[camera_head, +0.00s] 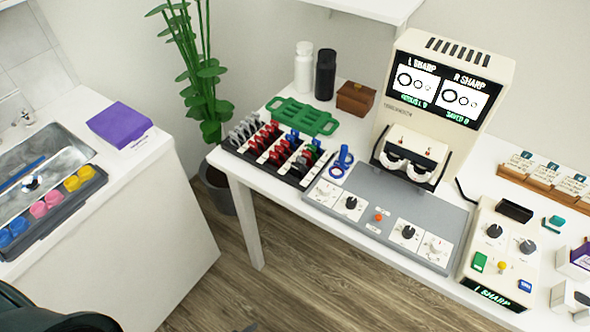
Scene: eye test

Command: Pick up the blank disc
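A black rack (291,179) stands on the left part of the white table, with rows of small handled discs. Grey discs (243,129) fill its left side, red discs (266,137) its middle, and blue, red and green ones its right side. I cannot tell which disc is the blank one; labels are too small to read. A blue handled piece (343,158) stands right of the rack, with a blue ring (335,171) beside it. Neither of my grippers is in view.
An eye-test machine (500,73) with a lit screen stands behind a grey control panel (330,205). A green two-handled frame (302,114), two bottles and a brown box (355,98) stand behind the rack. A sink counter (150,150) is at left, with open floor (290,290) between.

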